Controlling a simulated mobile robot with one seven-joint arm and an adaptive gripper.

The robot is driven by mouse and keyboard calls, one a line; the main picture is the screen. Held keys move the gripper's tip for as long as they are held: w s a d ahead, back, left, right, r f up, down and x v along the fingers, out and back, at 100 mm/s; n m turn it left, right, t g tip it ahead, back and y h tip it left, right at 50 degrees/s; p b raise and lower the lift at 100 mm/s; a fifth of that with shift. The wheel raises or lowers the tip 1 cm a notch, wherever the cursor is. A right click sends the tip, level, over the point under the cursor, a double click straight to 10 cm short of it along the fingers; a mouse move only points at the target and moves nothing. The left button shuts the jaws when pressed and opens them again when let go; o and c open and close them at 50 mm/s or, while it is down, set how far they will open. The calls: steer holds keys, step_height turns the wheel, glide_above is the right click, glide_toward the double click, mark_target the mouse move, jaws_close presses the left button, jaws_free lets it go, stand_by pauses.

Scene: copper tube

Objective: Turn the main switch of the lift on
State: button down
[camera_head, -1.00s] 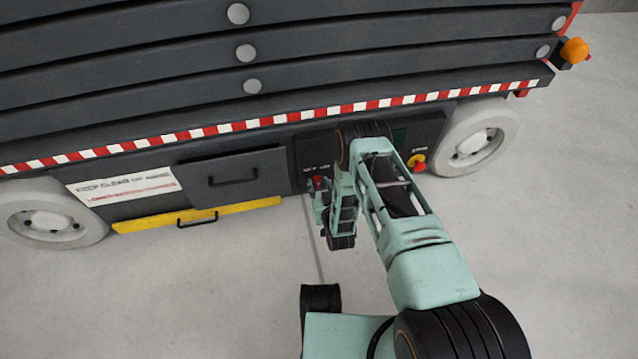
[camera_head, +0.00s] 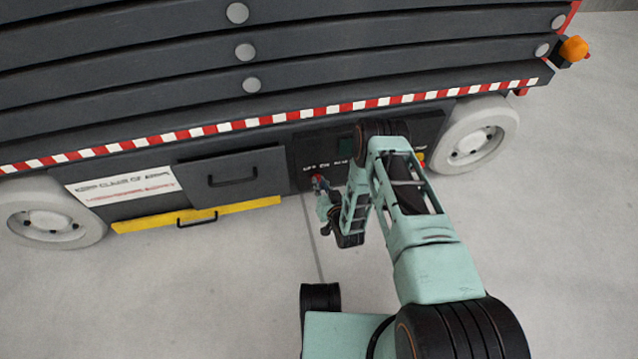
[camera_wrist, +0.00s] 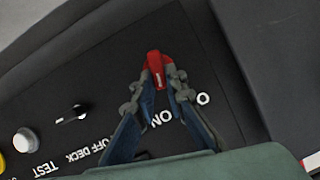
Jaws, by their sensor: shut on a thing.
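The main switch is a red handle with a white mark (camera_wrist: 155,68) on the lift's dark control panel (camera_wrist: 100,95). My gripper (camera_wrist: 162,80) is shut on this red handle, with one fingertip on each side of it. White lettering reading "ON" shows near the fingers in the wrist view, upside down. In the head view my gripper (camera_head: 321,187) is at the lower left of the panel (camera_head: 308,148), and a bit of the red handle (camera_head: 317,178) shows at its tips. The handle's base is partly hidden by the fingers.
A black selector knob (camera_wrist: 78,112) and a grey button (camera_wrist: 25,140) sit left of the switch in the wrist view. A drawer with a handle (camera_head: 232,180) is left of the panel. The floor in front is clear.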

steer(key=m+y, duration=0.1)
steer(key=m, duration=0.1)
steer(key=m+y, duration=0.2)
steer(key=d+m+y, duration=0.1)
steer(key=m, duration=0.1)
steer(key=shift+w+f+m, duration=0.2)
steer(key=shift+f+m, duration=0.2)
stand_by(0.4)
steer(key=c, duration=2)
jaws_free()
steer(key=shift+o, duration=0.2)
steer(key=v, duration=0.7)
steer(key=shift+s+d, duration=0.2)
steer(key=shift+d, duration=0.05)
